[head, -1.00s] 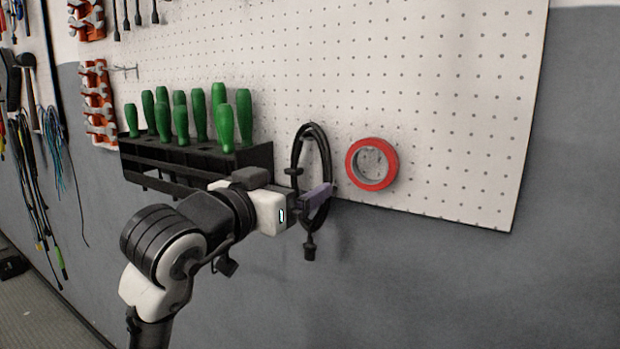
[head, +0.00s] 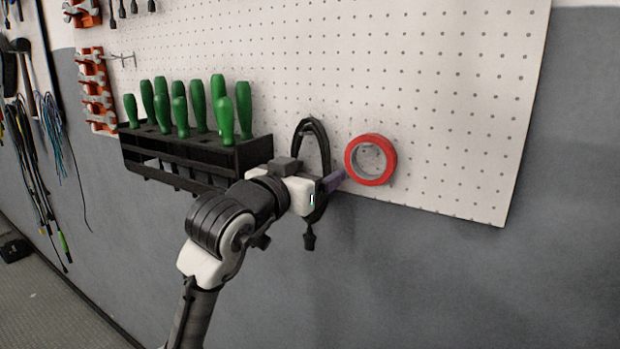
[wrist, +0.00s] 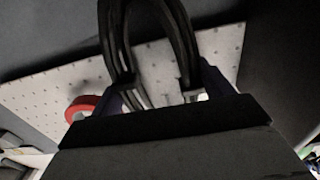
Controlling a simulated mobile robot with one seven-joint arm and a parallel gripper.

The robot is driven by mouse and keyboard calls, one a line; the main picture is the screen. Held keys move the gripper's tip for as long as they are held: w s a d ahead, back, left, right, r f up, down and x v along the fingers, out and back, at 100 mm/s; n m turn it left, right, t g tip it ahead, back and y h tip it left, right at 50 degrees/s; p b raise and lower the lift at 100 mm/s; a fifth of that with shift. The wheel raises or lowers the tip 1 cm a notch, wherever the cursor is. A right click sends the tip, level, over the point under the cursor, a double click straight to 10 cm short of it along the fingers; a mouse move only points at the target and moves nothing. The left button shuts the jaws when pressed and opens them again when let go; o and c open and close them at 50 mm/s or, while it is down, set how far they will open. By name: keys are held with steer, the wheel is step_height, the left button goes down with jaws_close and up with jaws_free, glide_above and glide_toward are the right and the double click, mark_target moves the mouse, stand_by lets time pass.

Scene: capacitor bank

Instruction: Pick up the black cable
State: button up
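The black cable (head: 318,140) hangs in a coiled loop on the pegboard, its plug end dangling below. In the wrist view the cable loop (wrist: 160,35) fills the middle, close to the lens. My gripper (head: 333,183) is at the lower part of the loop, and its body hides some of the cable. In the wrist view the purple fingers of my gripper (wrist: 165,92) stand apart, with cable strands between them. The gripper looks open around the cable; I cannot tell whether a finger touches it.
A roll of red tape (head: 371,160) hangs just right of the cable. A black rack (head: 190,160) with several green-handled tools (head: 197,106) is on the left. The pegboard (head: 450,110) is bare to the right. More cables (head: 40,170) hang at far left.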

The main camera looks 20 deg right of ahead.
steer(key=c, duration=0.6)
steer(key=shift+c, duration=0.2)
